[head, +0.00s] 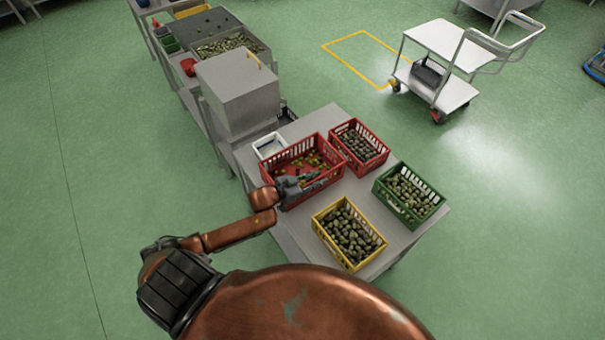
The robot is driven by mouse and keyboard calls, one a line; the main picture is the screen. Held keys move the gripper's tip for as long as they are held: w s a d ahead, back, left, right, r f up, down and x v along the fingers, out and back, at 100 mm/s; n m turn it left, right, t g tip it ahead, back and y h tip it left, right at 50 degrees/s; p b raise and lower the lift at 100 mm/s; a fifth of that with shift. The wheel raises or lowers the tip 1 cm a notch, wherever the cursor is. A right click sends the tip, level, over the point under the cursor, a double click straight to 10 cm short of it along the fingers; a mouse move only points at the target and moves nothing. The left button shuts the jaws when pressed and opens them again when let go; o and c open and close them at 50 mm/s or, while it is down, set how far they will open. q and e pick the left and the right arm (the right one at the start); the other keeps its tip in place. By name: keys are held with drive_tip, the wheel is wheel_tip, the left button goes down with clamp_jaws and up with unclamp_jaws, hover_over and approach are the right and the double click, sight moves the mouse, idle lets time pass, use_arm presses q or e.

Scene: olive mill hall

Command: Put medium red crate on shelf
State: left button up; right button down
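Two red crates stand on the grey table. The larger red crate (328,150) holds a few olives or fruits of mixed colour, with much of its floor bare. The smaller red crate (376,135) is behind it to the right and is full of dark olives. I cannot tell which one is the medium crate. My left gripper (308,180) is at the front of the larger red crate, over its near wall and partly hiding it. Whether its fingers are open or shut on the wall is too small to tell. My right gripper is not in view. I cannot make out a clear shelf.
A yellow crate (319,227) and a green crate (437,207) of olives share the table (395,232). A white tray (270,143) sits at its left edge. A grey machine (238,88) adjoins behind. A two-level trolley (447,43) stands far right, with open floor between.

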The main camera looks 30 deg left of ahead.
use_arm(q)
clamp_jaws()
idle(0.8)
drive_tip(key=shift+r, duration=0.15)
